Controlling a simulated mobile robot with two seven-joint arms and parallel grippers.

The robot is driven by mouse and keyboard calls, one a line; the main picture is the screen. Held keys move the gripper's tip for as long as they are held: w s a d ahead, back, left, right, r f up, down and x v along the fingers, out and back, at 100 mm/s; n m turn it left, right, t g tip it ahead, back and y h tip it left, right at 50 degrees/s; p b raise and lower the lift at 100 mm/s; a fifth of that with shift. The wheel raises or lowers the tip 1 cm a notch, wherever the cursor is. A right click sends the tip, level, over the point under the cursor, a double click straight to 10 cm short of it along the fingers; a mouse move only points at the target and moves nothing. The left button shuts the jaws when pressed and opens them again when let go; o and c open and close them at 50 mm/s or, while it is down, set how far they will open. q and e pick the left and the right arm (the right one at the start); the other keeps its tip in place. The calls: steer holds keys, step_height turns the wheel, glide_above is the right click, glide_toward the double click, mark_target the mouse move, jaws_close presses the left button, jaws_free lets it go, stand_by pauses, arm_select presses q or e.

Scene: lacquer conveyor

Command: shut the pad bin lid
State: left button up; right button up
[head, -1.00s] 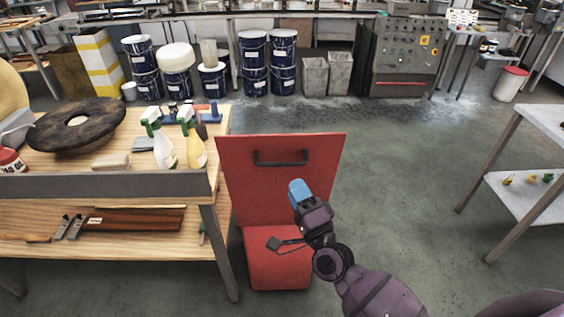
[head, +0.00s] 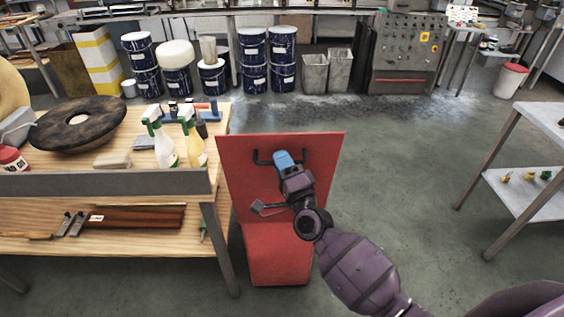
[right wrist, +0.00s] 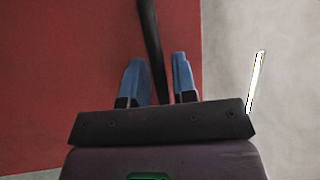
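The pad bin (head: 280,265) is a red box on the floor, right of the wooden workbench. Its red lid (head: 240,187) stands raised, its face with a black bar handle (head: 306,156) turned towards me. My right gripper (head: 283,158) has blue fingers and is at the middle of the handle, hiding part of it. In the right wrist view the gripper (right wrist: 157,65) is open, and the dark handle bar (right wrist: 149,35) runs between its fingers with a gap on each side. I cannot tell how deep the bar sits. My left gripper is out of view.
The wooden workbench (head: 110,185) stands close to the lid's left, with spray bottles (head: 161,140) near its edge. A pale shelf table (head: 530,190) stands at right. Blue drums (head: 253,62) line the back. Floor right of the bin is clear.

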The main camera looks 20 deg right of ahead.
jaws_close()
steer(key=shift+w, duration=0.1)
